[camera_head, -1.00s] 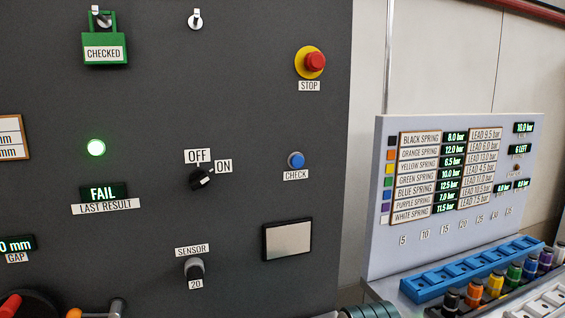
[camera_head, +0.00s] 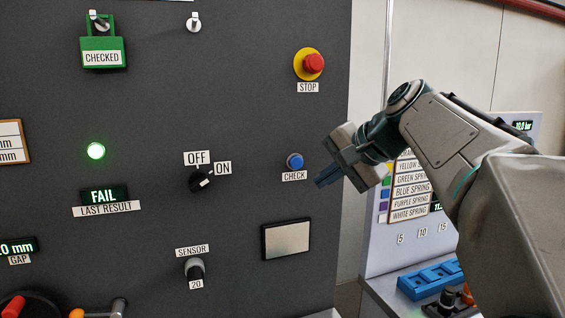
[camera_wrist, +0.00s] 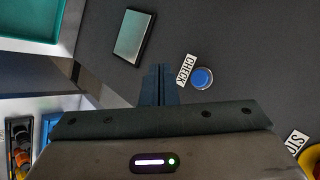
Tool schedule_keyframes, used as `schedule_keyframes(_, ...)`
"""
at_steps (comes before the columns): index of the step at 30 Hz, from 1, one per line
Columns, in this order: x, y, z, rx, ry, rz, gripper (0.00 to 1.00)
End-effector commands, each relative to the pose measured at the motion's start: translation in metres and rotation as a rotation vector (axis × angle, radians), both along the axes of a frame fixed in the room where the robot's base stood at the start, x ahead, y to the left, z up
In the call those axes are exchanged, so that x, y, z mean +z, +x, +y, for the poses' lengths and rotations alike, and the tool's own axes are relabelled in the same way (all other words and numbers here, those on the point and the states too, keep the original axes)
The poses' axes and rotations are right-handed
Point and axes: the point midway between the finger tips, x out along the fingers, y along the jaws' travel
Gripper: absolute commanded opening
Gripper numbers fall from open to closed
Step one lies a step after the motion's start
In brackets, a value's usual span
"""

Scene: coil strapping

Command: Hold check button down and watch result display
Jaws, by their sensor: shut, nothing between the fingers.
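The blue check button (camera_head: 295,161) sits on the dark panel above its CHECK label. It also shows in the wrist view (camera_wrist: 203,77), just right of my fingertips. The result display (camera_head: 104,194) reads FAIL, lit green above the LAST RESULT label. My gripper (camera_head: 322,181) is shut and empty, its fingers pointing at the panel a little right of and below the button. In the wrist view the closed fingers (camera_wrist: 158,72) lie beside the CHECK label, apart from the button.
A red STOP button (camera_head: 313,63) is above the check button. The OFF/ON knob (camera_head: 201,179) points toward ON. A green CHECKED padlock (camera_head: 103,53) hangs upper left, with a lit green lamp (camera_head: 96,151) below. A blank grey plate (camera_head: 287,240) is below the check button.

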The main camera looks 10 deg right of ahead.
Motion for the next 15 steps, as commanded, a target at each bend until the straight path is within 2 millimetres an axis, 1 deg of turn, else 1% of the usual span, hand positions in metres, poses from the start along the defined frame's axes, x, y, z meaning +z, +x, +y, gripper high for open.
schedule_keyframes(11,0.0019,0.0016,0.0001,-0.001,0.003,-0.001,0.0)
schedule_keyframes(15,0.0024,0.0097,0.0017,0.0,0.003,0.0,0.0)
